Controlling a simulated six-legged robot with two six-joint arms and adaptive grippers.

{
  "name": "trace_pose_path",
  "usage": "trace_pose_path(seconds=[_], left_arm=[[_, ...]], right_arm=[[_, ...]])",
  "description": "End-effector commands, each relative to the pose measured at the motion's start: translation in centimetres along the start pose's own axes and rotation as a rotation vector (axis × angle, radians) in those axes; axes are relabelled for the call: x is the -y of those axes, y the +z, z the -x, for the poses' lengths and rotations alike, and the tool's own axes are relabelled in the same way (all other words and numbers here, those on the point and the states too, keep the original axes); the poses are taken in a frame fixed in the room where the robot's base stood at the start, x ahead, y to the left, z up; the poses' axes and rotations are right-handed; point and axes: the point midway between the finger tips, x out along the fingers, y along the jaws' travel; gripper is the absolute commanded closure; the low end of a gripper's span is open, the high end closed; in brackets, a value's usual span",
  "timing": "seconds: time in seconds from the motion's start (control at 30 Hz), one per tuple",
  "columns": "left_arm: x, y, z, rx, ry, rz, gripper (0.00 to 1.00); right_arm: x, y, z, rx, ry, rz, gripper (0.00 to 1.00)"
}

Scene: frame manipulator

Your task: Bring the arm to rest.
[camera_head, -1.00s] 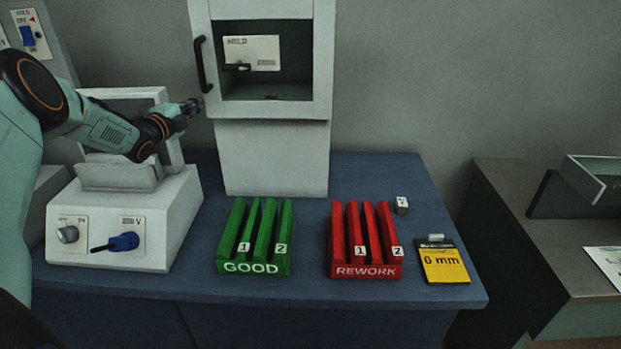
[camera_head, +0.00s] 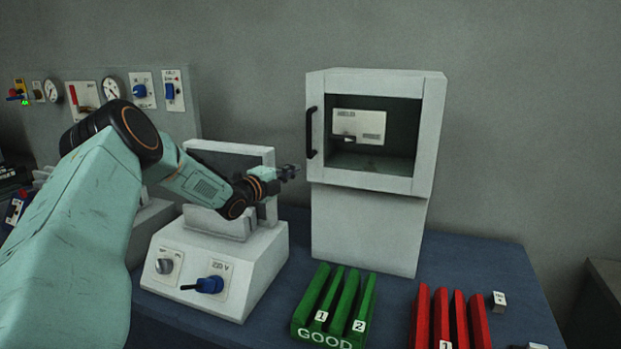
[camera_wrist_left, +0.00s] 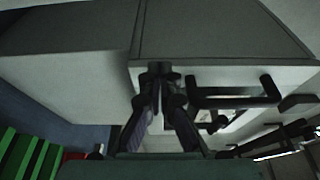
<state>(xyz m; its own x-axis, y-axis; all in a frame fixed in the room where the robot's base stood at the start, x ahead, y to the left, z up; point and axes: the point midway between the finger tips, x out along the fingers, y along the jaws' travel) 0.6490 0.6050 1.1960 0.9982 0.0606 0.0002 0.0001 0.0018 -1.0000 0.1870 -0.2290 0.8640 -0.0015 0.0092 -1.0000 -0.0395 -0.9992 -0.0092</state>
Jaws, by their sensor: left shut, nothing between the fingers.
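My left arm comes in from the left in the head view. Its left gripper (camera_head: 289,172) is shut and empty, held in the air above the white machine with the 230 V panel, to the left of the white cabinet. In the left wrist view the gripper (camera_wrist_left: 160,75) shows its dark fingers together, with the cabinet (camera_wrist_left: 210,85) and its black handle (camera_wrist_left: 235,92) beyond. I cannot tell whether the fingertips are clear of the cabinet in that view. My right gripper is in neither view.
The white cabinet (camera_head: 365,235) with a black handle stands on the blue table (camera_head: 490,262). The white machine (camera_head: 250,270) has a blue switch. A green GOOD rack (camera_head: 327,338) and a red rack (camera_head: 441,318) stand in front. A panel with gauges (camera_head: 130,75) is behind on the left.

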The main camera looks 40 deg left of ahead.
Motion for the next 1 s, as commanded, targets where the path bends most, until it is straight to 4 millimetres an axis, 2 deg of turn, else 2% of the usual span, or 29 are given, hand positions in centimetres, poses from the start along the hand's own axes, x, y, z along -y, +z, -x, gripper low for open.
trace_pose_path(seconds=[0.1,0.3,1.0], left_arm=[[0.1,0.2,1.5,0.004,-0.005,0.008,1.00],[0.0,0.3,3.1,0.005,-0.003,0.006,1.00],[-0.1,0.2,3.8,0.003,-0.001,0.005,1.00]], right_arm=[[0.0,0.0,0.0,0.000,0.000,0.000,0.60],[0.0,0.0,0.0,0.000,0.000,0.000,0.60],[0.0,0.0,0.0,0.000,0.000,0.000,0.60]])
